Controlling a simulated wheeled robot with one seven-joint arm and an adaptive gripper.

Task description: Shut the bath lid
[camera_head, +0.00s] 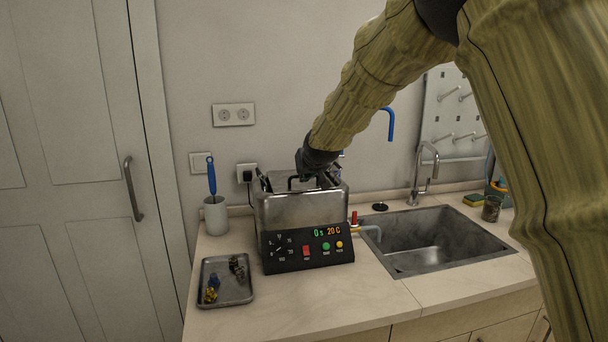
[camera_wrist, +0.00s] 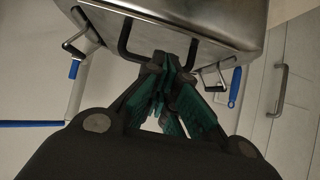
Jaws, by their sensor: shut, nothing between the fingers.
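The bath (camera_head: 300,212) is a steel tank on a dark control panel, standing on the counter; its display reads 0s 20C. The bath lid (camera_head: 268,182) is at the tank's top, largely hidden by my wrist. I cannot tell how far it stands open. A black bar handle (camera_head: 291,182) shows there and also in the wrist view (camera_wrist: 124,42), against the steel body. My gripper (camera_head: 318,178) is over the tank's top, pointing down. In the wrist view its green-padded fingers (camera_wrist: 168,88) are shut and empty, close beside the handle; I cannot tell if they touch it.
A metal tray (camera_head: 228,292) with small items lies front left of the bath. A brush in a cup (camera_head: 215,215) stands behind the tray. A red-handled tap (camera_head: 354,218) juts from the bath toward the sink (camera_head: 430,240). The counter front is clear.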

